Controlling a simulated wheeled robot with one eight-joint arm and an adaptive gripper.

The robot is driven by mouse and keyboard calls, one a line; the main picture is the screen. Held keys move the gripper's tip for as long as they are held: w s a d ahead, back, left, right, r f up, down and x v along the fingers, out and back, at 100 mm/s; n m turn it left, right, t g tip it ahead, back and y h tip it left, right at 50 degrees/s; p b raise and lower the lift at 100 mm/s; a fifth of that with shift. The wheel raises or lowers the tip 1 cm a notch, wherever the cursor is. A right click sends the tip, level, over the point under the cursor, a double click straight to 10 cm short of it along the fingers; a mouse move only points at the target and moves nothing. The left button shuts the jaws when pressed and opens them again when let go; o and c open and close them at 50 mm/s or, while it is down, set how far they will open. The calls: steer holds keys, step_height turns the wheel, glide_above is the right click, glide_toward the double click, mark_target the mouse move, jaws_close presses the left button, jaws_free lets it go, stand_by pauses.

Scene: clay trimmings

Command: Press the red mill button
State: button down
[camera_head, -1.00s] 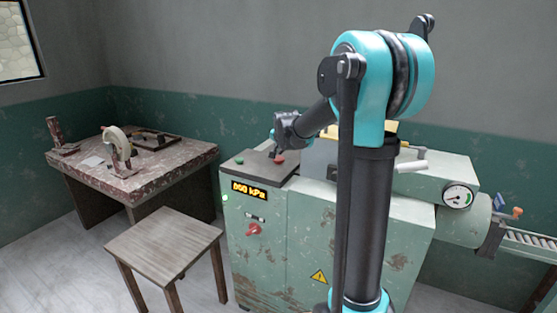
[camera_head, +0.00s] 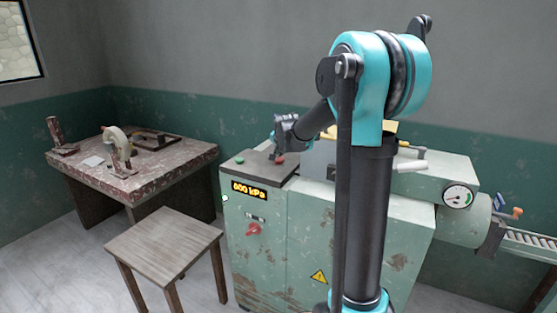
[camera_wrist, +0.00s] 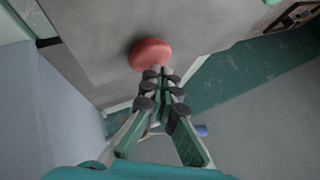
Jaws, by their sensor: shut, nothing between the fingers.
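The red mill button (camera_head: 279,160) is a round red knob on the dark top plate at the left end of the green machine. In the wrist view the red button (camera_wrist: 150,54) shows large, just beyond my fingertips. My gripper (camera_head: 274,157) is low over the top plate, close beside the button. In the wrist view my gripper (camera_wrist: 160,72) is shut and empty, with its fingertips at the button's lower right edge. I cannot tell whether they touch it. A green button (camera_head: 239,160) sits on the same plate to the left.
The machine's front has a lit kPa display (camera_head: 249,190) and a red switch (camera_head: 254,229). A wooden stool (camera_head: 163,245) stands in front at the left. A worn table (camera_head: 180,165) with tools stands behind it. A round gauge (camera_head: 458,196) is at the right.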

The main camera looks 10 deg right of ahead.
mark_target(279, 159)
steer(key=shift+f, duration=0.4)
stand_by(0.5)
stand_by(0.3)
steer(key=shift+r, duration=0.8)
steer(key=shift+r, duration=2.55)
